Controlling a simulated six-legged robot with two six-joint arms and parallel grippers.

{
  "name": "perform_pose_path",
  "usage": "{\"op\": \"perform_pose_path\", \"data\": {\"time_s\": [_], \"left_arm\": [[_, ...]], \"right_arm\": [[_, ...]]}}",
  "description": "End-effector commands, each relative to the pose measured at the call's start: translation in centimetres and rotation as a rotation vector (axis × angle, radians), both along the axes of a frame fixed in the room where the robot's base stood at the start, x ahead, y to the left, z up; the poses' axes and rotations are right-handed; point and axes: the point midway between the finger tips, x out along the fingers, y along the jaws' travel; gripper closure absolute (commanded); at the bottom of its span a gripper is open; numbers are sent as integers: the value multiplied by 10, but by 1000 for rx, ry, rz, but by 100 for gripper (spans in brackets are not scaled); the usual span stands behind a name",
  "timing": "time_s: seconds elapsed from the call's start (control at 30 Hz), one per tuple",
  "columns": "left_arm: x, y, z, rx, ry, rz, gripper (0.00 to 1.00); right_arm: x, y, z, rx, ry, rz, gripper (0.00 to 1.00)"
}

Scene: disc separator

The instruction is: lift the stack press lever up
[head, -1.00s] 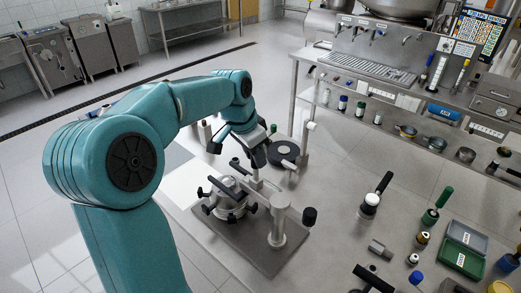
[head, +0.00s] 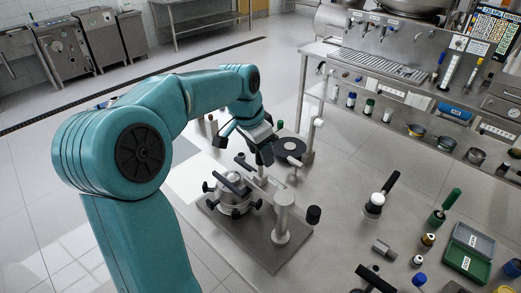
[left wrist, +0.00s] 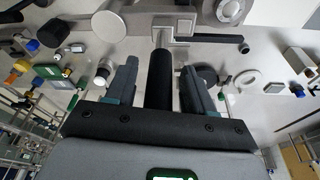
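The stack press stands on a dark base plate (head: 262,252) on the metal table. It has a metal column (head: 282,222), a round metal body with black knobs (head: 234,197) and a black end piece (head: 313,214) at the right. My left gripper (head: 264,158) is beside the column, over the lever. In the left wrist view the black lever handle (left wrist: 160,78) lies between the two fingers of my left gripper (left wrist: 160,88). Narrow gaps show on both sides, so the fingers are open around it. In the head view the gripper partly hides the lever. My right gripper is not in view.
A black disc stand (head: 291,150) is just behind the press. The table between press and tools is mostly clear.

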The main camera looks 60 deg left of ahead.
Motion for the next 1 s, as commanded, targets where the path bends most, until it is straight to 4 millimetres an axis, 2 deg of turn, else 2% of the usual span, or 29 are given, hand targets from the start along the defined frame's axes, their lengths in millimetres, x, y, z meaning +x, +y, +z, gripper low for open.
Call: {"op": "perform_pose_path", "data": {"time_s": [0.17,0.27,0.7,0.83,1.0], "left_arm": [[1,0,4,1,-1,0,47],[-2,0,16,2,-4,0,47],[-30,0,125,2,-4,1,47],[-36,-1,146,1,-3,-1,47],[-40,-1,157,0,0,0,47]], "right_arm": [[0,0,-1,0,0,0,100],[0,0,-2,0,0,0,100],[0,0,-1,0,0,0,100],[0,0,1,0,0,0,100],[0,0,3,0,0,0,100]]}}
